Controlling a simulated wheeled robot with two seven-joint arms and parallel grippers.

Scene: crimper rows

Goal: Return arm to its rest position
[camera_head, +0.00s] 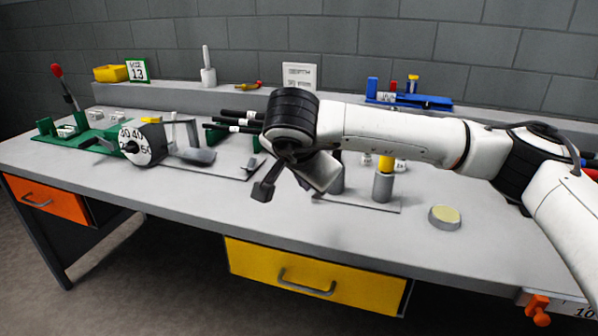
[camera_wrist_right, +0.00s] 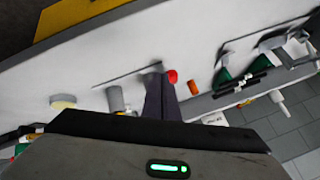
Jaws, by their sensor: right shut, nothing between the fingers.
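My right arm reaches in from the right in the head view, across the workbench. Its right gripper (camera_head: 264,190) hangs over the middle of the grey bench (camera_head: 210,205), in front of some black-tipped rods (camera_head: 240,122). The fingers are together, with nothing held. In the right wrist view the closed dark fingers (camera_wrist_right: 161,98) point over the bench top. The left gripper is not in view.
A crimper-like device with a numbered dial (camera_head: 142,145) stands left on the bench. A grey post with a yellow top (camera_head: 383,187) and a round pad (camera_head: 445,216) are at right. Yellow (camera_head: 315,280) and orange (camera_head: 47,199) drawers are below. Bare bench lies along the front.

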